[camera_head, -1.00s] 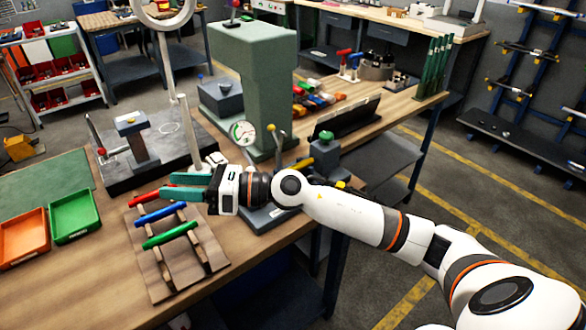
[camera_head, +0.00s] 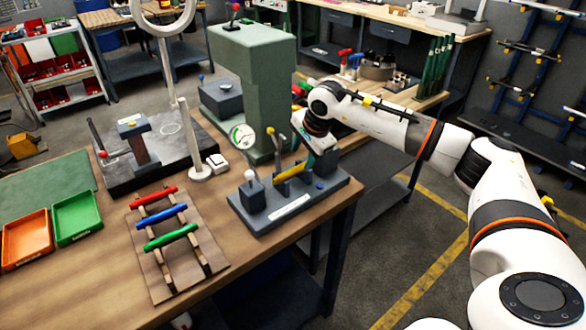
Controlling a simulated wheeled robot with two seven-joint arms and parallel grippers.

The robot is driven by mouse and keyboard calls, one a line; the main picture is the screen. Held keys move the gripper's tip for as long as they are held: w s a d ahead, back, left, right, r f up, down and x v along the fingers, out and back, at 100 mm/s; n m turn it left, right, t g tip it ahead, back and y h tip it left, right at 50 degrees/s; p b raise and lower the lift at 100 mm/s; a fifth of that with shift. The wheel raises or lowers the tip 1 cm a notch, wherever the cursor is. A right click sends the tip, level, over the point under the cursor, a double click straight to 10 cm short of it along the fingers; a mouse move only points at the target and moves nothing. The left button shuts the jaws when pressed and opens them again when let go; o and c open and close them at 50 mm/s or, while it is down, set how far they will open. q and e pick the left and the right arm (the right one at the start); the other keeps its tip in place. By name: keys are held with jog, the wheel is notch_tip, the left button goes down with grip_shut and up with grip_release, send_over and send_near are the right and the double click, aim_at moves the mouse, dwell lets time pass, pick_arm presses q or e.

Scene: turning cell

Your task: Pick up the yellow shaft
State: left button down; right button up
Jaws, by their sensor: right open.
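The yellow shaft (camera_head: 290,171) lies slightly tilted in the picture between the two posts of the grey bench fixture (camera_head: 262,215). My right gripper (camera_head: 308,152) is open and reaches down from above at the right end of the shaft, close to the fixture's right post. Its fingers are partly hidden, so I cannot tell whether they touch the shaft.
A wooden rack holds red (camera_head: 153,196), blue (camera_head: 161,217) and green (camera_head: 171,237) shafts. A dial gauge (camera_head: 242,136) and a tall green press (camera_head: 255,90) stand close behind the fixture. Orange (camera_head: 26,238) and green (camera_head: 77,218) trays lie at left.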

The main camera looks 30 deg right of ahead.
aim_at(296, 169)
jog(key=shift+p+x, duration=0.5)
jog(key=shift+x, duration=0.45)
jog(key=p+x, duration=0.1)
jog(key=x, duration=0.2)
jog(key=shift+f+p, duration=0.35)
jog(key=shift+f, duration=0.05)
jog(key=shift+w+f, duration=0.2)
jog(key=shift+f, duration=0.2)
jog(key=shift+c, duration=0.4)
grip_shut()
jog(key=shift+r, duration=0.15)
